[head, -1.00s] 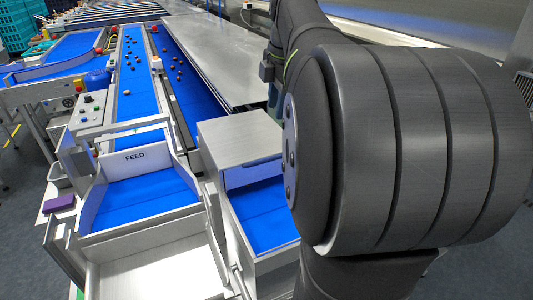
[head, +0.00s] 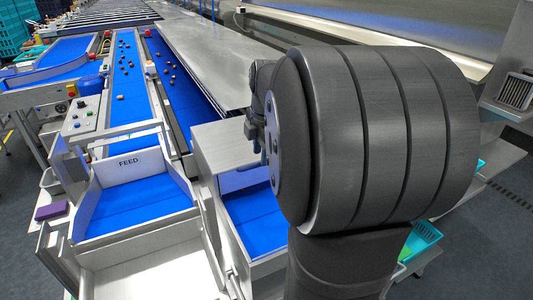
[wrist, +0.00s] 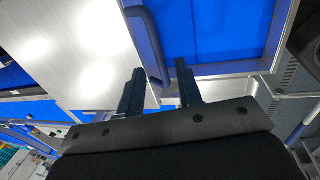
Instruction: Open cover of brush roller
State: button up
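In the wrist view, the two dark fingers of my gripper (wrist: 158,88) are apart. A dark blue-grey handle bar (wrist: 147,42) runs along the edge of a silver metal panel (wrist: 60,45), and its near end appears between the fingers. I cannot tell whether the fingers are around it or short of it, and no grip is visible. In the head view, a silver box-shaped cover (head: 222,145) stands over the blue outlet chute (head: 255,215). Which panel covers the brush roller is not clear. No roller shows. My large dark arm link hides the fingers in the head view.
A long silver plate (head: 215,60) lies beside the blue belts carrying several dates. The FEED hopper (head: 128,195) is at the left, with a control box (head: 82,115) behind it. A purple block (head: 52,211) sits farther left. A turquoise basket (head: 422,240) is low at the right.

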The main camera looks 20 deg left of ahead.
jog(key=shift+w+a+f, duration=0.1)
jog(key=shift+f, duration=0.5)
jog(key=shift+w+a+f, duration=0.1)
jog(key=shift+f, duration=0.5)
grip_shut()
jog(key=shift+r, duration=0.1)
jog(key=w+a+r, duration=0.3)
jog(key=r, duration=0.4)
jog(key=w+a+r, duration=0.3)
jog(key=r, duration=0.4)
jog(key=w+a+r, duration=0.3)
jog(key=r, duration=0.4)
jog(key=shift+w+a+r, duration=0.2)
jog(key=shift+a+r, duration=0.05)
jog(key=shift+a, duration=0.05)
